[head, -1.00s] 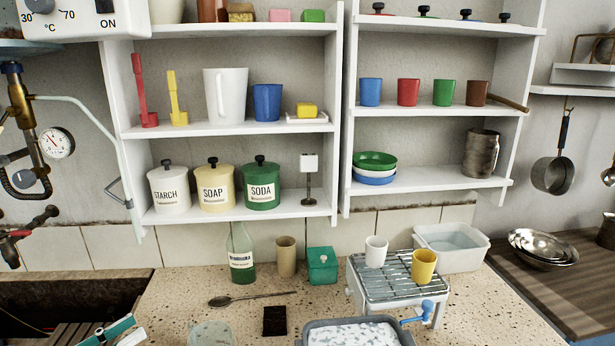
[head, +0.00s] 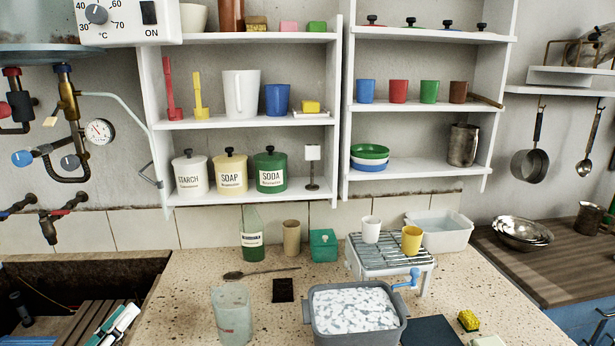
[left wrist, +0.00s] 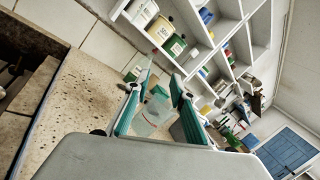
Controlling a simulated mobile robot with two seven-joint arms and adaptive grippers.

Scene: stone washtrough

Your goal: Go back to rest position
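My left gripper (head: 122,316) shows at the lower left edge of the head view, in front of the dark trough with wooden slats. Its teal and white fingers are partly cut off by the frame. In the left wrist view my left gripper (left wrist: 158,80) has its two teal fingers spread apart with nothing held between them. The clear tumbler (head: 232,315) stands on the speckled counter to its right; between the fingers in the wrist view it shows only as background. My right gripper is not in either view.
The dark trough (head: 60,270) is at left. On the counter (head: 190,285) are a grey basin of suds (head: 318,335), a green bottle (head: 252,240), a spoon (head: 260,272), a dark block (head: 283,290) and a wire rack (head: 385,262) with two cups. Shelves hang above.

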